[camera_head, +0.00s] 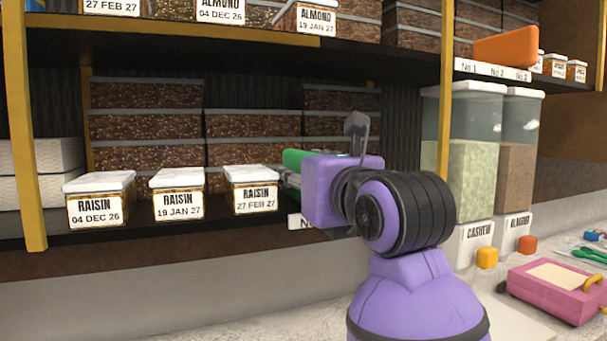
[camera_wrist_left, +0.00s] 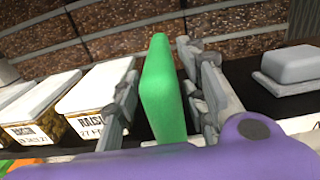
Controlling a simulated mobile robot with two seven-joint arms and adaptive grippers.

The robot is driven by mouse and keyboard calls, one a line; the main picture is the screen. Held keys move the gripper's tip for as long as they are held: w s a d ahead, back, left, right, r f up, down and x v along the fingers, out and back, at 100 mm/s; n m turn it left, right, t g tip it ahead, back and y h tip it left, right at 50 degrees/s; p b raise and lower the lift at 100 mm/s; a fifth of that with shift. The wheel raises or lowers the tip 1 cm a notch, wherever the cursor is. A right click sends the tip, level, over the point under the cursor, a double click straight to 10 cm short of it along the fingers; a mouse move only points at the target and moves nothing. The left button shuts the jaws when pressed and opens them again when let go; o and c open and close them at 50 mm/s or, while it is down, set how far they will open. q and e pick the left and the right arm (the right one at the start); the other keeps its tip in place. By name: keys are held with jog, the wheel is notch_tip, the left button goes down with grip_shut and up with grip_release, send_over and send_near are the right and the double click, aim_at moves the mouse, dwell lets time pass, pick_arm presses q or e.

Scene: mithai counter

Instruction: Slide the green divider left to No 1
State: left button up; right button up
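The green divider (camera_head: 293,159) stands upright on the lower shelf, just right of the raisin boxes and mostly hidden by my left arm. In the left wrist view the divider (camera_wrist_left: 160,88) stands between the two fingers of my left gripper (camera_wrist_left: 165,95). The gripper is open: the right finger is close beside the divider, and a gap shows between the divider and the left finger. Whether the right finger touches it I cannot tell. A white number label (camera_head: 298,221) on the lower shelf edge shows only its start; No 1 there cannot be read. My right gripper is out of view.
Raisin boxes (camera_head: 256,190) line the lower shelf left of the divider; the nearest (camera_wrist_left: 98,88) is beside the left finger. A grey lidded box (camera_wrist_left: 290,66) sits to the right. An orange divider (camera_head: 506,47) is on the upper shelf. A yellow post (camera_head: 445,110) stands right.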

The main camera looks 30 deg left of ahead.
pick_arm(q)
jog(key=v, duration=1.2)
jog(key=shift+a, duration=0.1)
